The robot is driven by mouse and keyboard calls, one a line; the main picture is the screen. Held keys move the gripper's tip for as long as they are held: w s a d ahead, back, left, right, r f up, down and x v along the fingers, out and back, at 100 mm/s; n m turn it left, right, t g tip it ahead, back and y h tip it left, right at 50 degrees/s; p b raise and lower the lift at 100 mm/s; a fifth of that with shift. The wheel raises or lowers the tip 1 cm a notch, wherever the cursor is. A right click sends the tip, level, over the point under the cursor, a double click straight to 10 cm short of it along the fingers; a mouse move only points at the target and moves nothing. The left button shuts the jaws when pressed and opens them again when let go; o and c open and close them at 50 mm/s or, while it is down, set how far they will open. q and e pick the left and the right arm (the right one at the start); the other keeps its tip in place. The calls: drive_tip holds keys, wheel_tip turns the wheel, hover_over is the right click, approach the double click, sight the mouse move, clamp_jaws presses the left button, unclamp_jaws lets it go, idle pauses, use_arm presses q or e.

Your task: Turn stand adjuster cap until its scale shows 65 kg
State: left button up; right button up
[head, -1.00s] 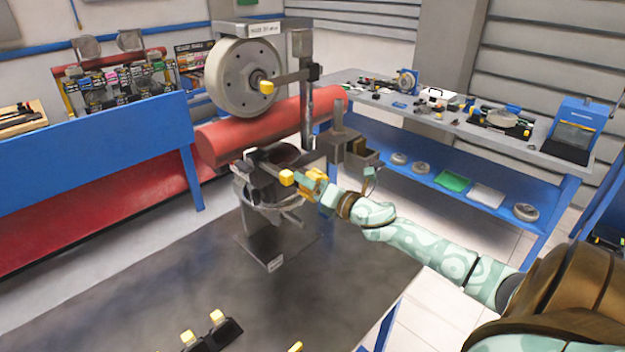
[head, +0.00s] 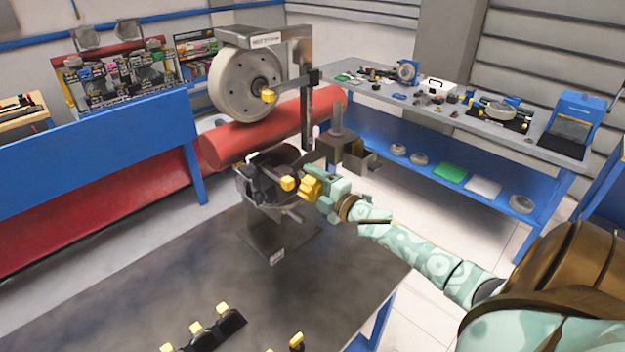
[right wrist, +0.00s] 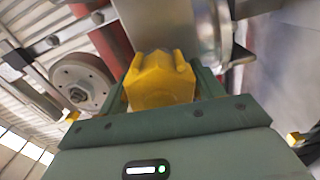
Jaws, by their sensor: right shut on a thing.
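The yellow lobed adjuster cap (head: 311,187) is on the right side of the dark grey stand (head: 268,235). My right gripper (head: 318,190) reaches it from the right and is shut on it. In the right wrist view the cap (right wrist: 160,80) sits between the two green fingers, close to the palm. A large grey metal part is right behind it. The scale and its reading cannot be made out in either view. My left gripper is not in view.
A smaller yellow knob (head: 288,184) is just left of the cap. Above are a big grey wheel (head: 246,83) and a red cylinder (head: 265,130). Several yellow-topped parts stand at the table's front (head: 223,312). The middle of the dark tabletop (head: 180,285) is clear.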

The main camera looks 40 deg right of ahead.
drive_tip(key=m+p, duration=0.2)
drive_tip(key=m, duration=0.2)
drive_tip(key=shift+m, duration=0.3)
drive_tip(key=m+p, duration=0.2)
drive_tip(key=m, duration=0.2)
drive_tip(key=shift+f, duration=0.2)
drive_tip(key=o, duration=1)
drive_tip(key=shift+s, duration=0.1)
drive_tip(key=s, duration=0.5)
drive_tip(key=s+d, duration=0.1)
drive_tip(key=s, duration=0.4)
drive_tip(key=s+b, duration=0.1)
drive_tip(key=s, duration=0.5)
drive_tip(key=shift+d, duration=0.25)
